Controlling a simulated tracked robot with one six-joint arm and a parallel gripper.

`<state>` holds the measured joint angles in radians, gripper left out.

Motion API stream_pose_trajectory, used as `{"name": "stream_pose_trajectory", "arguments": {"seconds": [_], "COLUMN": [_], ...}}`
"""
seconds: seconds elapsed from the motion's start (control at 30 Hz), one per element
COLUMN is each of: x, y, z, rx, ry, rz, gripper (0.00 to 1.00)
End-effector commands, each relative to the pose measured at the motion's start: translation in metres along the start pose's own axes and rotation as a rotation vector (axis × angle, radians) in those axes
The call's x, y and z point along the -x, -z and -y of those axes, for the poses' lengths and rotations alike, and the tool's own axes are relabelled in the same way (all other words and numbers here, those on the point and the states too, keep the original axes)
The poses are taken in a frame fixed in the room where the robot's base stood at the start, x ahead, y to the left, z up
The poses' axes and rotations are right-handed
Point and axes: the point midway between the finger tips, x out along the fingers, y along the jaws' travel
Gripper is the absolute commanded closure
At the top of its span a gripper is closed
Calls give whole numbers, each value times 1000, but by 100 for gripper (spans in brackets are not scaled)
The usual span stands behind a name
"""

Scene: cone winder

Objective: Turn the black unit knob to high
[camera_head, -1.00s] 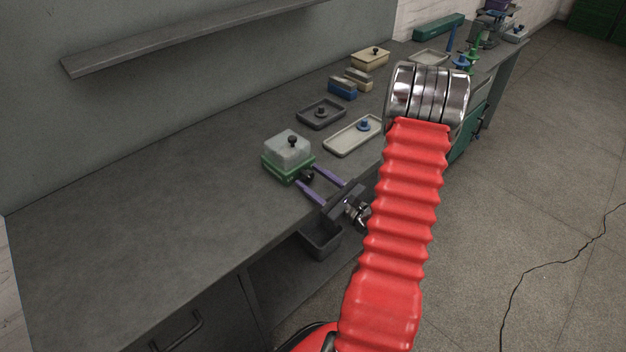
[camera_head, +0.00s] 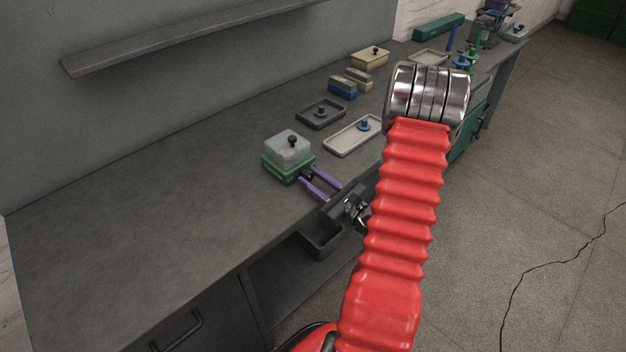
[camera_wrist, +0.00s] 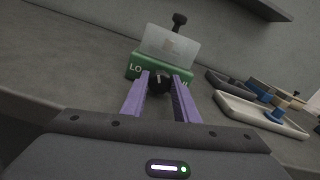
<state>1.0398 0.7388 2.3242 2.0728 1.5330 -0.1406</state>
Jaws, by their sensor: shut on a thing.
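The unit is a green box (camera_head: 289,170) with a pale translucent top (camera_head: 287,147) and a black knob-like post on it, standing on the bench. In the wrist view its green front (camera_wrist: 140,67) shows white letters "LO" at left and partly hidden letters at right. The black unit knob (camera_wrist: 159,81) is on that front, with a pale mark pointing roughly upward. My gripper (camera_head: 309,178) has purple fingers, shut on the black knob from the front; it also shows in the wrist view (camera_wrist: 160,84). The fingers hide the knob's sides.
To the right on the bench are a dark tray (camera_head: 300,122) and a pale tray (camera_head: 340,144) with a blue knobbed piece. Blue and beige blocks stand behind them. The bench left of the unit is clear. A grey bin (camera_head: 320,240) sits below the bench edge.

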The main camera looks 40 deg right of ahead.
Motion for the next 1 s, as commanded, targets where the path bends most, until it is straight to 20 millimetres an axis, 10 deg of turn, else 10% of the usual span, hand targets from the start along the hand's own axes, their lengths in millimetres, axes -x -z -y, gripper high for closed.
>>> {"name": "stream_pose_trajectory", "arguments": {"seconds": [1.0], "x": [0], "y": [1], "z": [2], "rx": [-597], "ry": [0], "rz": [-1], "gripper": [95]}}
